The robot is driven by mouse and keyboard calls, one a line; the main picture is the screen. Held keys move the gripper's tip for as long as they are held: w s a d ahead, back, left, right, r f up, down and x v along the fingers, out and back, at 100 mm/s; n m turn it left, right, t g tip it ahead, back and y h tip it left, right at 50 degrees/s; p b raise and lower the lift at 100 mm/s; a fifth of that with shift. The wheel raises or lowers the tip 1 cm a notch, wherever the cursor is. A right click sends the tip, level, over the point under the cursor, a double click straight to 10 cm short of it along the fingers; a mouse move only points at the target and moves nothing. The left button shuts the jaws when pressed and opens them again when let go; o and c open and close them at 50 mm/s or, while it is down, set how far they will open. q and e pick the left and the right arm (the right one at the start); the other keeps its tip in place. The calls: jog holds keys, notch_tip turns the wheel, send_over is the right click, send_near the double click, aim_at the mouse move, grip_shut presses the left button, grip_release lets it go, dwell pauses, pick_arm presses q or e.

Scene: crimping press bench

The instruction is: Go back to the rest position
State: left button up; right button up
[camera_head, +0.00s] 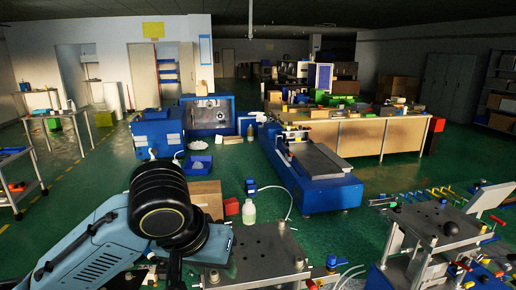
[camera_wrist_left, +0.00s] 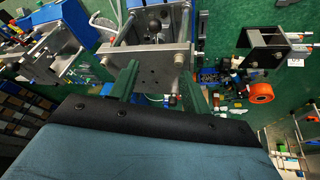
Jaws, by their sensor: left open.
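My left arm comes in from the left in the head view, and its black joint hides part of the bench. In the left wrist view my left gripper (camera_wrist_left: 158,82) shows two dark green fingers standing apart with nothing held between them. A metal fixture plate (camera_wrist_left: 150,62) lies beyond the fingers. In the head view a metal press plate (camera_head: 262,256) lies just right of my left arm's wrist. A second press fixture (camera_head: 440,222) with a black ball knob stands at the right. My right gripper is not in view.
A white-capped bottle (camera_head: 248,212) and a cardboard box (camera_head: 206,196) stand beyond my arm. A blue machine (camera_head: 312,178) stands in the middle distance. An orange roll (camera_wrist_left: 261,92) shows in the left wrist view. Open green floor (camera_head: 75,210) lies at the left.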

pick_arm(q)
jog(key=s+f+h, duration=0.2)
jog(key=s+f, duration=0.4)
jog(key=f, duration=0.6)
jog(key=s+a+f+y, duration=0.4)
jog(key=s+a+f, duration=0.8)
jog(key=s+a, duration=0.25)
notch_tip(320, 180, down, 35)
jog(key=s+g+b, duration=0.2)
jog(key=s+b, duration=0.1)
jog(key=b, duration=0.6)
jog(key=s+a+f+b, duration=0.1)
jog(key=s+f+b, duration=0.3)
jog(key=s+f, duration=0.4)
jog(key=s+a+f+g+b, duration=0.1)
jog(key=s+f+b, duration=0.3)
jog(key=s+f, duration=0.4)
notch_tip(320, 180, down, 6)
jog(key=shift+a+f, duration=0.1)
jog(key=shift+a, duration=0.15)
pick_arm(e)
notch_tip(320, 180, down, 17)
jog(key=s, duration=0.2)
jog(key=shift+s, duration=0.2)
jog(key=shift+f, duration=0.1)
